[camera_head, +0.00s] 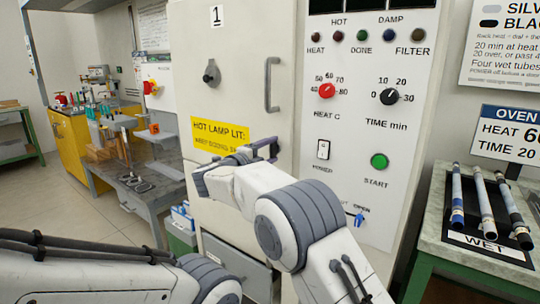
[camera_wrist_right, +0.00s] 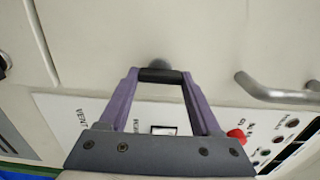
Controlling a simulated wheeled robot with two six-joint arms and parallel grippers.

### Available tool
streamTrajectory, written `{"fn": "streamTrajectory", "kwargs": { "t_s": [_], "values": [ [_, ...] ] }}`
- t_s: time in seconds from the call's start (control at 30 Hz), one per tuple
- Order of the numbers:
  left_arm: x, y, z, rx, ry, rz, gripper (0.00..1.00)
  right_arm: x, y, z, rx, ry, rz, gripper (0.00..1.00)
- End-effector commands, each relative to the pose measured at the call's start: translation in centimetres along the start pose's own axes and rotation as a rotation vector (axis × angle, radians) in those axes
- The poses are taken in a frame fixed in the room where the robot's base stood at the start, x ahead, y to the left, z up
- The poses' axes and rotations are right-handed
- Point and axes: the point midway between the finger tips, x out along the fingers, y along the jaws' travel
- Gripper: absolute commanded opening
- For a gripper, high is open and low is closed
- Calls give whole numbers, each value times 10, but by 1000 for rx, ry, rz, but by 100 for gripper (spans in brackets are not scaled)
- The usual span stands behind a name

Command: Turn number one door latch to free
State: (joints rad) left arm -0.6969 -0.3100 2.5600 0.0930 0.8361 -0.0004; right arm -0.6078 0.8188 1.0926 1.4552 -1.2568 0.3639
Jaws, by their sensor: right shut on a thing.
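The number one door (camera_head: 240,40) is a pale cabinet door with a "1" plate at its top. My right gripper (camera_head: 238,158) is at this door, below the upright handle (camera_head: 271,85) and beside the yellow label (camera_head: 220,135). In the right wrist view, its purple fingers (camera_wrist_right: 160,76) are shut on a short dark bar, which I take as the latch (camera_wrist_right: 160,75). A grey round boss shows behind the bar. In the head view the gripper hides the latch, and I cannot read its setting. My left arm shows at lower left, but its gripper is out of view.
The control panel (camera_head: 345,130), with dials and buttons, is right of the door. At far right, several rods (camera_head: 487,205) lie on a bench marked WET. A grey workbench (camera_head: 140,190) stands left of the cabinet.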

Motion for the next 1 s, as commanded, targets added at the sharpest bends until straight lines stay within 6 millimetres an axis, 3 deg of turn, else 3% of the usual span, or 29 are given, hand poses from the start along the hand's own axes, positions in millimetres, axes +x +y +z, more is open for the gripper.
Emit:
{"fn": "streamTrajectory", "kwargs": {
  "t_s": [0.43,0.47,0.53,0.87,1.0],
  "values": [
    [1,0,0,0,0,0,0,-1,1,1,12,-4,3,9],
    [1,0,0,0,0,0,0,-1,1,1,12,-4,3,69],
    [1,0,0,0,0,0,0,-1,1,1,12,-4,2,95],
    [2,0,0,0,0,0,0,-1,0,0,10,-1,1,95],
    [7,0,0,0,0,0,0,-14,1,1,12,-3,1,95]
  ]
}}
